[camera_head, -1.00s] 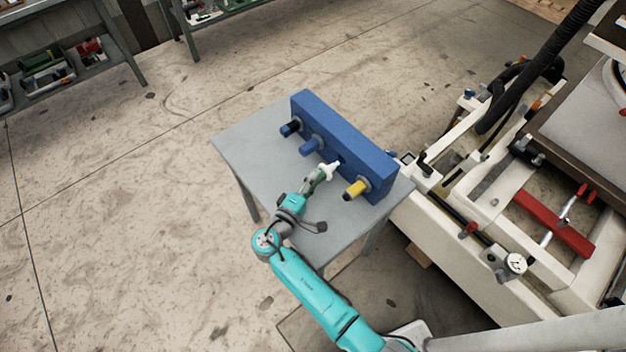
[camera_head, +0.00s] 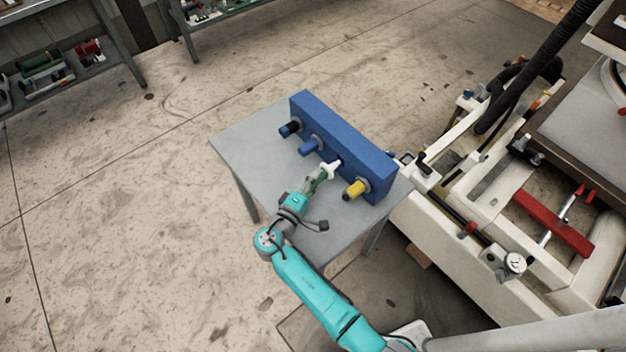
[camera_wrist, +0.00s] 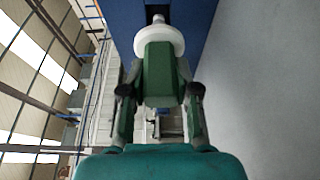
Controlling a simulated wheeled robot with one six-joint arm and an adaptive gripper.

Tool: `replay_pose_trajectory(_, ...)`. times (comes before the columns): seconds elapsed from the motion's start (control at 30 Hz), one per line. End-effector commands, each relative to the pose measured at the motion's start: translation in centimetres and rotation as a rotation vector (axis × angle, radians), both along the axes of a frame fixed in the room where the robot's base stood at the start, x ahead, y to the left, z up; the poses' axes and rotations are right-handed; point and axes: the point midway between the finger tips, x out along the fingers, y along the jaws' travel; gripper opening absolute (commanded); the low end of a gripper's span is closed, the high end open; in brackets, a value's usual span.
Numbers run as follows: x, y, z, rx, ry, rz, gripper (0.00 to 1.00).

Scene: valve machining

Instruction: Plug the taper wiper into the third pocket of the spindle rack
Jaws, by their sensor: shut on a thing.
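The taper wiper has a green body, a white collar and a narrow pale tip. It shows in the head view (camera_head: 330,168) and the wrist view (camera_wrist: 158,72). My gripper (camera_head: 317,180) is shut on its green body, with one finger on each side in the wrist view (camera_wrist: 160,92). The blue spindle rack (camera_head: 345,140) stands on the grey table. The wiper's tip points at the dark third pocket (camera_head: 339,160), between a blue piece and a yellow piece. The tip is at the pocket's mouth; I cannot tell whether it is inside.
A black-ended piece (camera_head: 289,129), a blue piece (camera_head: 309,146) and a yellow piece (camera_head: 356,188) stick out of the rack. The grey table (camera_head: 250,150) is otherwise clear. A white machine (camera_head: 450,235) stands close on the right. Shelves (camera_head: 60,75) are at the far left.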

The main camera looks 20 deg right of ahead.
Motion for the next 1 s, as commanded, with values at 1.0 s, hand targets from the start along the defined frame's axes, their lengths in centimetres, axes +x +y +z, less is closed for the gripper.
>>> replay_pose_trajectory(1.0, 0.7, -2.1, 0.0, 0.0, 0.0, 0.0, 0.0)
